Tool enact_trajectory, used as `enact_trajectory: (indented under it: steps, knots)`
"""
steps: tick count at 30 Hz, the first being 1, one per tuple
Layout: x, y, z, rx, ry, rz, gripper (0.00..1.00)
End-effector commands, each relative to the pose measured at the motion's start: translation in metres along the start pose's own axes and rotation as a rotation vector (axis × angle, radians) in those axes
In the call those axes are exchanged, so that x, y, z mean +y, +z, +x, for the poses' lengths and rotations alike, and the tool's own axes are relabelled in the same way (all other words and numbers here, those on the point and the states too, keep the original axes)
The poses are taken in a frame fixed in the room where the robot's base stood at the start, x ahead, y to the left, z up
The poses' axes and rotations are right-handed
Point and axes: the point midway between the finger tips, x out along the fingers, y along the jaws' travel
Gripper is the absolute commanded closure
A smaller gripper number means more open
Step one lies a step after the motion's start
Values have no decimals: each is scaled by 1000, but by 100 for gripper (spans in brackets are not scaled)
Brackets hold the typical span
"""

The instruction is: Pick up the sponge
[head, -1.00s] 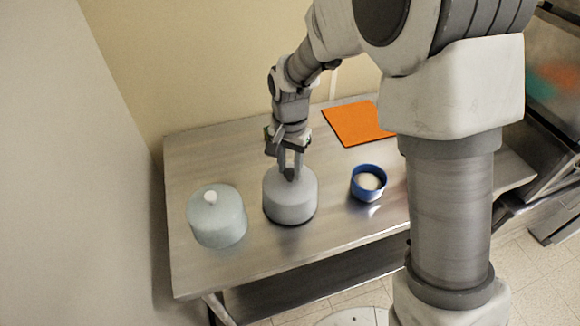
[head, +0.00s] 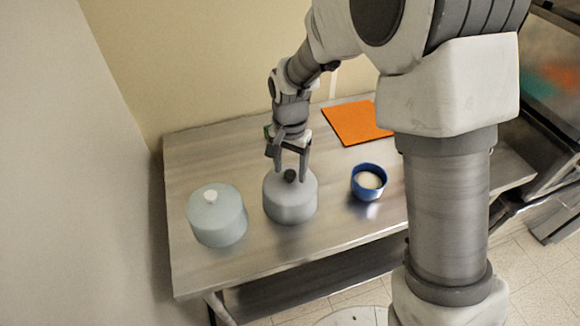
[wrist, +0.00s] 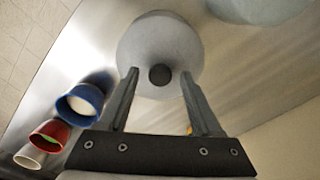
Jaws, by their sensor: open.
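I cannot make out a sponge for certain in either view. A small yellow-orange patch (wrist: 189,130) shows between my fingers in the wrist view; I cannot tell what it is. A grey round cover (head: 290,204) with a dark knob (head: 290,176) stands on the steel table; the cover is also in the wrist view (wrist: 160,38). My gripper (head: 291,174) is open above it, one finger on each side of the knob, holding nothing. In the wrist view the knob (wrist: 160,75) lies between the fingertips. What is under the cover is hidden.
A pale blue-grey cover (head: 218,220) with a white knob stands left. A blue cup (head: 369,182) with pale contents stands right. An orange mat (head: 356,123) lies behind. The wrist view also shows a red cup (wrist: 48,137) and a white cup (wrist: 30,156). The table's (head: 240,262) front is clear.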

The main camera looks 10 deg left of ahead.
Motion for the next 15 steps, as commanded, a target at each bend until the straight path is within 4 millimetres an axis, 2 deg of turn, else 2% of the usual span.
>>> enact_trajectory:
  steps: [5, 15]
  knots:
    - [-1, -1, -28, 3, -4, 0, 34]
    - [-1, -1, -99, 3, -3, 0, 34]
